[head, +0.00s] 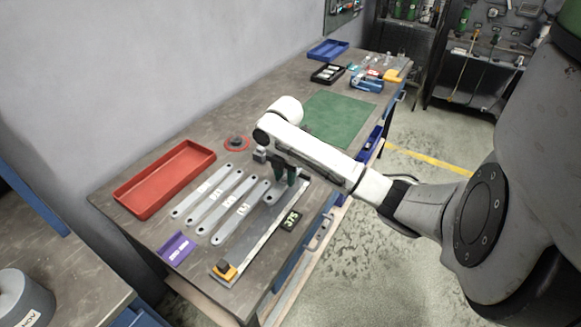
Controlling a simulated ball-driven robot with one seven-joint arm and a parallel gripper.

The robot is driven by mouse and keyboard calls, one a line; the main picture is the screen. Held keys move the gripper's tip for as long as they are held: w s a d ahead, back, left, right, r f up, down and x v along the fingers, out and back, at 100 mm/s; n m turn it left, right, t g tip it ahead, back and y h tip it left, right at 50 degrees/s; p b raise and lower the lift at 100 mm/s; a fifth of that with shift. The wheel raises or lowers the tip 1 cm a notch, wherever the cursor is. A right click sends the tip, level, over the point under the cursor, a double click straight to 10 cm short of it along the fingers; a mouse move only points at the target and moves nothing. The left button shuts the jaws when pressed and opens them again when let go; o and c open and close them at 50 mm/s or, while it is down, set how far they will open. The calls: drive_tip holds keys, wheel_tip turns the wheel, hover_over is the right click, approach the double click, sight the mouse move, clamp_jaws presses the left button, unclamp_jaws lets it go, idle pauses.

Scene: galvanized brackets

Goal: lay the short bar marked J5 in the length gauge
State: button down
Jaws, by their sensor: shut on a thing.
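My gripper (285,184) has dark green fingers pointing down over the upper end of the length gauge. It is shut on a short grey metal bar (271,195), mostly hidden by the fingers. I cannot read a mark on this bar, nor tell whether it touches the gauge. The length gauge (246,246) is a long flat grey strip with a yellow and black stop (224,270) at its near end. Several longer bars (206,190) with white labels lie side by side left of the gauge.
A red tray (165,181) is at the left, and a purple label block (177,248) at the near edge. A red round item (237,143) is behind the bars. A green mat (338,119), blue tray (327,50) and black tray (327,74) are farther back.

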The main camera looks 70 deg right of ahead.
sight(285, 198)
drive_tip(key=shift+a+f, duration=0.1)
drive_tip(key=shift+f+b, duration=2.75)
drive_tip(key=shift+f, duration=0.6)
drive_tip(key=c, duration=0.7)
unclamp_jaws()
drive_tip(key=shift+r, duration=0.1)
